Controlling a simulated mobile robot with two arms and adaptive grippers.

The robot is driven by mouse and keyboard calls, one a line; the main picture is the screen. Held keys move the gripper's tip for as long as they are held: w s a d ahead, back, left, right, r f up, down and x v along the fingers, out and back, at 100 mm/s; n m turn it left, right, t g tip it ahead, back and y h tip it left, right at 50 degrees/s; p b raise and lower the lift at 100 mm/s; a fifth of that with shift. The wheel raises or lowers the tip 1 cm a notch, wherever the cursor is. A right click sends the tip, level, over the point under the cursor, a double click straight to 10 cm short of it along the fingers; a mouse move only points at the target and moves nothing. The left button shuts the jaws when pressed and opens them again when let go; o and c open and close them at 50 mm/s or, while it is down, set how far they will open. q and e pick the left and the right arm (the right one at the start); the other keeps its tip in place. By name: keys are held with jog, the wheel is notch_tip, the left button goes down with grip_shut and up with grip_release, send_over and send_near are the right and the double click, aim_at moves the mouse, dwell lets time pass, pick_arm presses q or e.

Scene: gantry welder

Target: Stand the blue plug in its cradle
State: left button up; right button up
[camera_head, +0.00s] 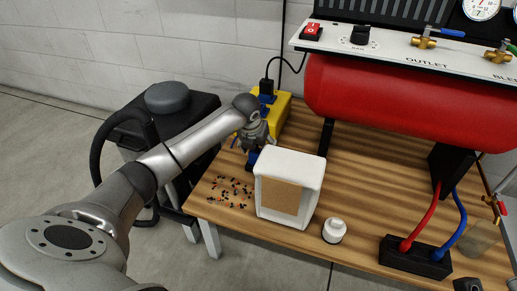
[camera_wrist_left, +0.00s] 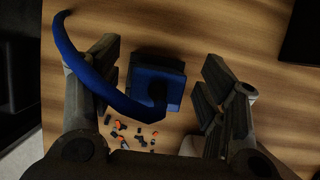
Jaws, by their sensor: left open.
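The blue plug (camera_wrist_left: 172,84), a squarish block with a curved blue cable (camera_wrist_left: 82,75), shows in the left wrist view between the open fingers of my left gripper (camera_wrist_left: 160,72). There is a visible gap on both sides of it. In the head view a small part of the blue plug (camera_head: 252,159) shows just below my left gripper (camera_head: 253,143), near the table's far left edge. A darker blue part adjoins the block in the left wrist view. I cannot tell whether it is the cradle or part of the plug. My right gripper is not in view.
A white case with a brown panel (camera_head: 306,166) stands close to the right of my left gripper. A yellow box (camera_head: 281,110) is behind it. Small loose parts (camera_head: 232,191) lie in front. A white jar (camera_head: 334,231) and a black socket block (camera_head: 414,259) stand further right.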

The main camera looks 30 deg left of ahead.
pick_arm(q)
jog(key=v, duration=1.1)
jog(key=shift+s+f, duration=0.1)
